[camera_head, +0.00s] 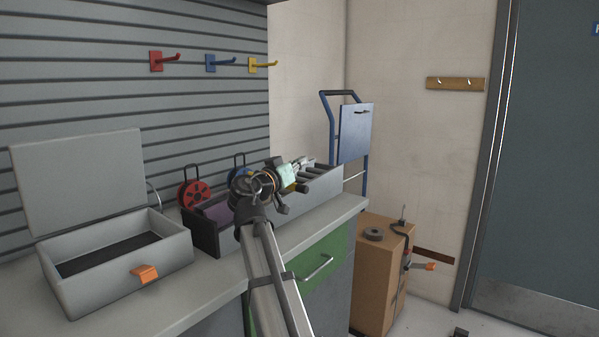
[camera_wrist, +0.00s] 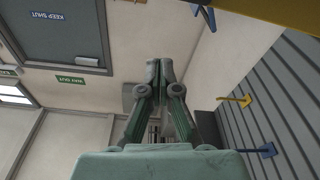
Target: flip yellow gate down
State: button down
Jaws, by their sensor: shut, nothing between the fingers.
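A yellow bar (camera_wrist: 275,12), which may be the yellow gate, crosses the top right corner of the wrist view, close to the camera and cut off by the frame. In the head view a small yellow piece (camera_head: 290,188) shows beside my wrist, above the bench rack; most of it is hidden by my arm. My gripper (camera_head: 304,163) hangs over the rack's right part. In the wrist view my gripper's (camera_wrist: 158,65) fingers are together and empty, apart from the yellow bar. Whether the gate is raised or lowered cannot be told.
An open grey box (camera_head: 115,270) with an orange latch stands on the left of the bench. Coloured hooks (camera_head: 163,61) project from the slatted wall. A wooden cabinet (camera_head: 378,280) stands right.

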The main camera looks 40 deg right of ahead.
jog(key=v, duration=1)
jog(key=shift+w+p, duration=0.15)
jog(key=shift+p, duration=0.3)
jog(key=shift+r, duration=0.15)
